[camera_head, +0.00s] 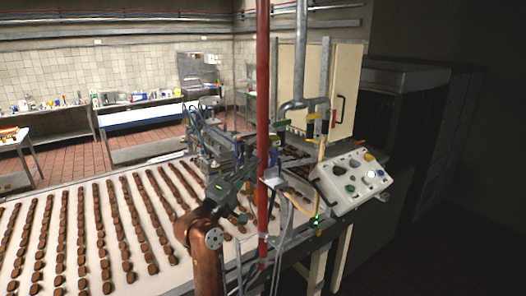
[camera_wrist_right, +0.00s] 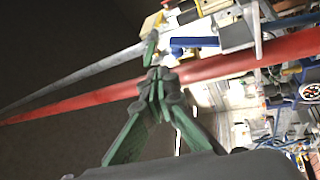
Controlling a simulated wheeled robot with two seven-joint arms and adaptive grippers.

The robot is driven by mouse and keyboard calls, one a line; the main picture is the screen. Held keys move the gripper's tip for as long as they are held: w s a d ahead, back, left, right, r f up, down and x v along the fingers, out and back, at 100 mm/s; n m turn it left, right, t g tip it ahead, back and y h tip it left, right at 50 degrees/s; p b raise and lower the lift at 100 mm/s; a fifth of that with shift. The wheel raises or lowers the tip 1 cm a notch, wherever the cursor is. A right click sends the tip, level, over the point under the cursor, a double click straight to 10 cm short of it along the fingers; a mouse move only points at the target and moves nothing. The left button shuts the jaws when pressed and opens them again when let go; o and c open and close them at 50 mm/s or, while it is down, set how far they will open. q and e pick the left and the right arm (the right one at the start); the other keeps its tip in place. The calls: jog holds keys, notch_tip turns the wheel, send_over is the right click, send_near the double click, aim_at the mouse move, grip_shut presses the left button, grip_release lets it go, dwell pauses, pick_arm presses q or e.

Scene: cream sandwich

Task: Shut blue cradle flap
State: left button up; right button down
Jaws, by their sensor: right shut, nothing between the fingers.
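A small blue piece (camera_wrist_right: 195,42), which looks like the cradle flap, lies beyond the red pipe in the right wrist view. Beside it is a green handle-like part (camera_wrist_right: 151,46). In the head view a small blue piece (camera_head: 282,114) shows near the grey pipework, right of the red pipe. Whether the flap stands open or shut is too small to tell. My right gripper (camera_wrist_right: 156,84) has its green fingers together and empty, with the red pipe behind the fingertips; the gap to the blue piece is unclear. My left gripper is not in view.
A red vertical pipe (camera_head: 263,95) stands close to my right arm. A control box (camera_head: 352,181) with knobs is at the right. A conveyor (camera_head: 40,203) with rows of brown sweets fills the left. The far right is dark.

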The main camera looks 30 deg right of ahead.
aim_at(263, 149)
jog(key=w+d+p, duration=0.1)
jog(key=d, duration=0.1)
jog(key=w+d+m+y+p, duration=0.1)
jog(key=w+d+p, duration=0.1)
jog(key=w+d+r+y+p, duration=0.1)
jog(key=w, duration=0.1)
jog(key=shift+d+m, duration=0.4)
jog(key=shift+w+d+p, duration=0.35)
jog(key=shift+d+p, duration=0.1)
jog(key=shift+d, duration=0.2)
